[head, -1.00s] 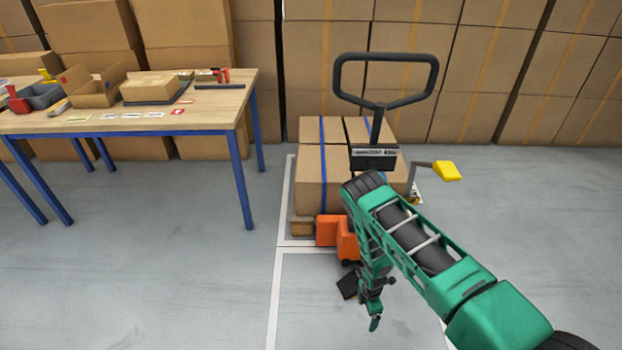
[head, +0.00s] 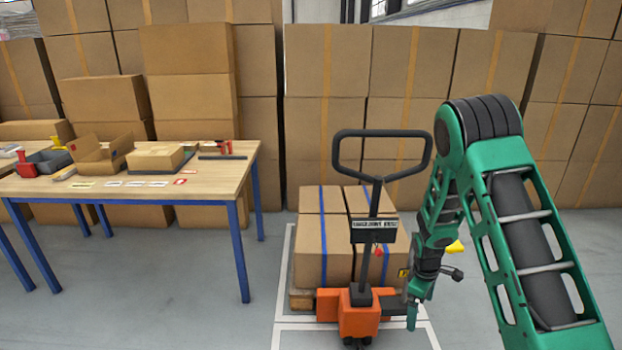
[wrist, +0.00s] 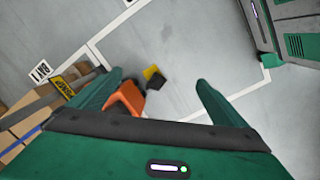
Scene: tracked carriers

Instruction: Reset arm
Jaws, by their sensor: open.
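My gripper (head: 412,310) hangs at the end of my green arm, pointing down, just right of the orange pallet jack (head: 358,318) in the head view. In the wrist view my gripper (wrist: 160,90) has its two green fingers spread wide, with nothing held between them. The pallet jack's orange part (wrist: 124,98) shows beside the left finger. The jack's black loop handle (head: 382,134) stands upright. A yellow-tipped lever (head: 455,247) is partly hidden behind my arm.
Strapped boxes (head: 322,243) sit on a pallet behind the jack. A wooden table (head: 215,180) with blue legs stands at the left, holding an open carton (head: 100,152) and small items. Stacked cartons (head: 410,75) line the back. Grey floor (head: 150,300) is clear in front of the table.

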